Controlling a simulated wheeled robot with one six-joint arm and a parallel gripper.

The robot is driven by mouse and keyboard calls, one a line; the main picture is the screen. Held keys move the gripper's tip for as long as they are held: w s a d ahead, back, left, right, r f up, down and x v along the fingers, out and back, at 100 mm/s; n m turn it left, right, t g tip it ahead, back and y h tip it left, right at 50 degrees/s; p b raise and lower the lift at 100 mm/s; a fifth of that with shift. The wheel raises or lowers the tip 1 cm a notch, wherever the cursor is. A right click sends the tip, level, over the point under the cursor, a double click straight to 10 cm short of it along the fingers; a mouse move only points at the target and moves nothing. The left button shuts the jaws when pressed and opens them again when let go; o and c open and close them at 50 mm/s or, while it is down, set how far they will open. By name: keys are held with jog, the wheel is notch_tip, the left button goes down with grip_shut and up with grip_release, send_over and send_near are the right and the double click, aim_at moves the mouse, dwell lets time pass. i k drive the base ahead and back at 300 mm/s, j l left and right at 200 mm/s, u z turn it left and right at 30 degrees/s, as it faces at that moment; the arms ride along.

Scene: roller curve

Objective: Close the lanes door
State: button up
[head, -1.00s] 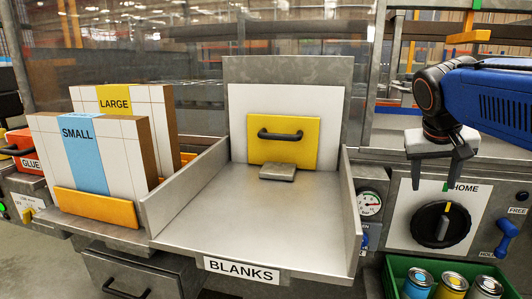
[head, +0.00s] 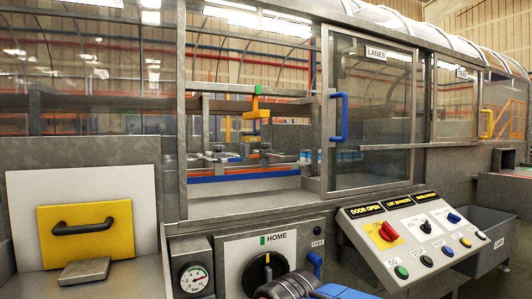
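The lanes door is a clear framed panel (head: 372,135) with a "LANES" label at its top, right of centre in the head view. A blue upright handle (head: 339,117) is on its left edge. To the left of the door is an open gap (head: 250,130) in the machine front, through which the inside shows. The door stands to the right of this gap. Only a dark joint and a blue part of my arm show at the bottom edge, well below the door. My gripper's fingers are out of view.
A sloped control panel (head: 410,240) with knobs and buttons juts out below the door; one of its displays reads "DOOR OPEN". A "HOME" dial (head: 265,272) and a gauge (head: 193,278) are below the gap. A yellow plate with a black handle (head: 85,232) is at left.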

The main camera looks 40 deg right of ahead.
aim_at(328, 139)
jog(key=z, duration=1.75)
jog(key=l+u, duration=0.1)
jog(key=l, duration=0.4)
jog(key=k, duration=0.05)
